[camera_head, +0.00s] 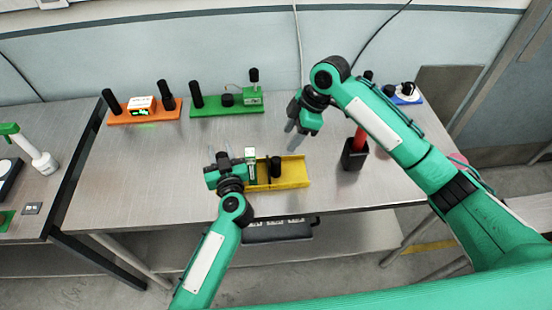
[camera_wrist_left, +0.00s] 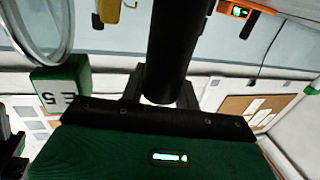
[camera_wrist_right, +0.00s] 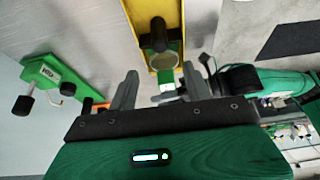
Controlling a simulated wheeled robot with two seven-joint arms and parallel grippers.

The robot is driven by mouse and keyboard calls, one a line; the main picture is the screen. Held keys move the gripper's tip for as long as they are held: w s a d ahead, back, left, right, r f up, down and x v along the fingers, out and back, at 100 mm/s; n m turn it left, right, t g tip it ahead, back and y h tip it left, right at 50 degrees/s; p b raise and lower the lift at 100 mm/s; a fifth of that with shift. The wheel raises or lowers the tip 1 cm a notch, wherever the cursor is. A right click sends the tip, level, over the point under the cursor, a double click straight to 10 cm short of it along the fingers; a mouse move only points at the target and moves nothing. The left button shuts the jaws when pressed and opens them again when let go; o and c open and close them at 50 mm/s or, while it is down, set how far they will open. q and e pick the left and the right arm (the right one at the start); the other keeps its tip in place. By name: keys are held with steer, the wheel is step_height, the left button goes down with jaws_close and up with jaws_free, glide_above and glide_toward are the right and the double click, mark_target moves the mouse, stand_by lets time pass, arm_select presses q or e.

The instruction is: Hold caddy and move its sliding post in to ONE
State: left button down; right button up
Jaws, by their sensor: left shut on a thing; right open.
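The yellow caddy (camera_head: 293,173) lies near the table's front edge. It carries a dark upright post (camera_head: 276,167) and a small green-and-white block (camera_head: 250,154). My left gripper (camera_head: 236,174) is at the caddy's left end. In the left wrist view it is shut on a black cylinder (camera_wrist_left: 175,45), with a green lettered block (camera_wrist_left: 60,88) beside it. My right gripper (camera_head: 294,124) is open and empty above the table, behind the caddy. The right wrist view shows the caddy (camera_wrist_right: 172,14) and its post (camera_wrist_right: 158,36) beyond the open fingers (camera_wrist_right: 158,85). Any position marks are unreadable.
An orange module (camera_head: 145,117) and a green module (camera_head: 226,108) stand at the back left. A black holder with a red item (camera_head: 354,157) stands right of the caddy. A blue module (camera_head: 407,97) is at the back right. The table left of the caddy is clear.

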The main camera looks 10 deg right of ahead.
mark_target(276, 159)
steer(key=x, duration=1.1)
steer(key=shift+f, duration=0.2)
